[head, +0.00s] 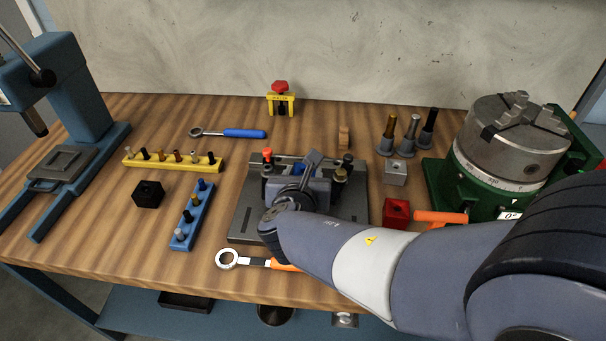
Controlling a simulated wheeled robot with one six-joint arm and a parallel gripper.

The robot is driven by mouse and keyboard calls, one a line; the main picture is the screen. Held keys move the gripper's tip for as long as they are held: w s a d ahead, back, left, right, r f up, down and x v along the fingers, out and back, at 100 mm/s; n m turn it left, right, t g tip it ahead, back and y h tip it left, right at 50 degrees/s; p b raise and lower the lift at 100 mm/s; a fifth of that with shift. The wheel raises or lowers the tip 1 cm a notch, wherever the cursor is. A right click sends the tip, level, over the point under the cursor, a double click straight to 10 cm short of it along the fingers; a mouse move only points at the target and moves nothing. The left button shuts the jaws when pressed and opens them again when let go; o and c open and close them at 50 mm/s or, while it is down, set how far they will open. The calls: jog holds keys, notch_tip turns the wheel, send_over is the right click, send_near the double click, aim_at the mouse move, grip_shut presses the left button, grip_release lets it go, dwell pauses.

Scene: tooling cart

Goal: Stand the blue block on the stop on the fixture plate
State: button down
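The grey fixture plate (243,222) lies in the middle of the wooden bench, partly hidden by my arm. Small posts stand on it, one with an orange-red top (267,156) at the back left, others with dark and brass tops at the back right. Which part is the stop cannot be told. My gripper (291,192) is over the plate, largely hidden by my own wrist; its fingertips do not show clearly.
A blue rack (190,222) and yellow rack (170,163) with pegs lie left, near a black block (148,194). A red block (396,213), grey block (395,172), tool holders (411,134) and green-based chuck (510,150) are right. A ring spanner (228,259) lies in front.

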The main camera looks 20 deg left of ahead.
jog(key=shift+f+b, duration=0.75)
jog(key=shift+b, duration=0.1)
dwell(1.1)
jog(key=shift+c, duration=2)
grip_release()
jog(key=shift+o, duration=0.8)
jog(key=shift+r+p, duration=0.7)
jog(key=shift+r, duration=0.05)
notch_tip(320, 180, up, 4)
jog(key=p, duration=0.3)
jog(key=shift+r+p, duration=0.25)
jog(key=shift+p, duration=0.15)
jog(key=shift+d, duration=0.1)
